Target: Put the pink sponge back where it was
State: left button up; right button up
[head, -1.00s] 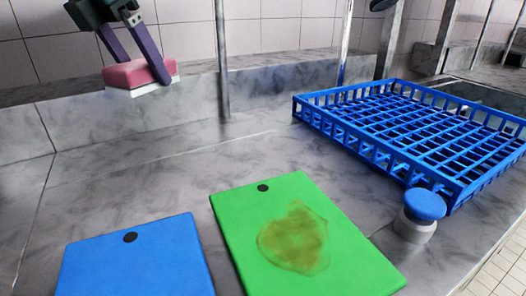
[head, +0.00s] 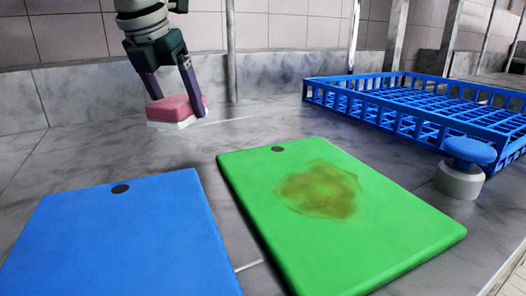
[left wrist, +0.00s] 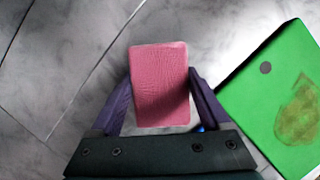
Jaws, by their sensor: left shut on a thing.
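The pink sponge (head: 174,107) has a white underside and is held between the purple fingers of my left gripper (head: 178,100), toward the back left of the counter. In the left wrist view the sponge (left wrist: 159,85) fills the space between the two fingers (left wrist: 163,100). It is low over the grey counter behind the blue board. I cannot tell whether its underside touches the counter. My right gripper is not in view.
A blue board (head: 120,240) lies at front left. A green board (head: 400,235) with a brown-green stain (head: 320,190) lies beside it. A blue crate (head: 400,128) and a blue-topped grey object (head: 462,180) stand at right. The counter (head: 80,150) behind the blue board is bare.

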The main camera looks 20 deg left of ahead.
aim_at(184, 147)
pick_arm(q)
notch_tip(184, 147, down, 5)
jog(key=b, duration=0.4)
jog(key=shift+f, duration=0.2)
jog(key=shift+r, duration=0.15)
jog(key=o, duration=1.2)
jog(key=shift+c, duration=0.2)
jog(key=shift+r, duration=0.25)
jog(key=p+v, duration=0.1)
jog(key=v, duration=1)
jog(key=shift+s+r+p, duration=0.2)
jog(key=shift+r+p, duration=0.05)
jog(key=shift+p, duration=0.15)
